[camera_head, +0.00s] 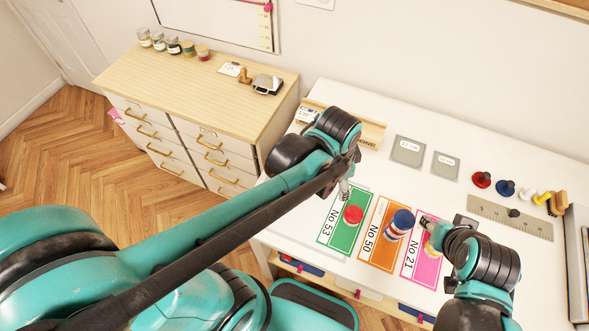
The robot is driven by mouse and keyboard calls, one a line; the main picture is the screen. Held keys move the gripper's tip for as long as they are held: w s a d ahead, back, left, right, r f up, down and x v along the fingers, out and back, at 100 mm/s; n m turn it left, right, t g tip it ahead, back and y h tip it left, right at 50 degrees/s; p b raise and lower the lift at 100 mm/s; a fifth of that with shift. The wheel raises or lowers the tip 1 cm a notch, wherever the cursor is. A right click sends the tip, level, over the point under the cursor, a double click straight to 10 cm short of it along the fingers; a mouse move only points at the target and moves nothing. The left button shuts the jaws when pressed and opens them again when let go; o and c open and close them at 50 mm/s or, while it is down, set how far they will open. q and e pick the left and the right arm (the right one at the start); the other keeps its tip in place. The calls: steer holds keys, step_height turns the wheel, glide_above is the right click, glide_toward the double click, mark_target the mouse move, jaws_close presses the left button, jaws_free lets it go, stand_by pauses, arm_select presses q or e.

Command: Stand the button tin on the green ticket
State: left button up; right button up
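The green ticket "No 53" (331,237) lies flat on the white table, left of an orange ticket "No 50" (372,254) and a pink ticket "No 21" (410,267). A round red-topped item (353,214) stands on the green ticket. A blue-topped round item (402,220) stands on the orange one. I cannot tell which is the button tin. My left gripper (345,188) is just above the green ticket's far end. My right gripper (427,221) is by the pink ticket. Finger openings are unclear.
Two grey cards (408,151) lie at the back. Red, blue and yellow small items (506,187) stand at the right behind a ruler plate (510,218). A wooden rack (370,134) is behind my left gripper. A drawer cabinet (190,85) stands at left.

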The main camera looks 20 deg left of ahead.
arm_select(q)
steer(key=s+a+r+n+t, duration=0.2)
steer(key=a+n, duration=0.3)
steer(key=s+a+r+n+t, duration=0.1)
steer(key=s+a+n+t, duration=0.1)
steer(key=a+n, duration=0.3)
steer(key=shift+s+a+r+t+y, duration=0.25)
steer(key=shift+a+r+t+y, duration=0.05)
steer(key=shift+r+t+y, duration=0.1)
steer(key=shift+f, duration=0.1)
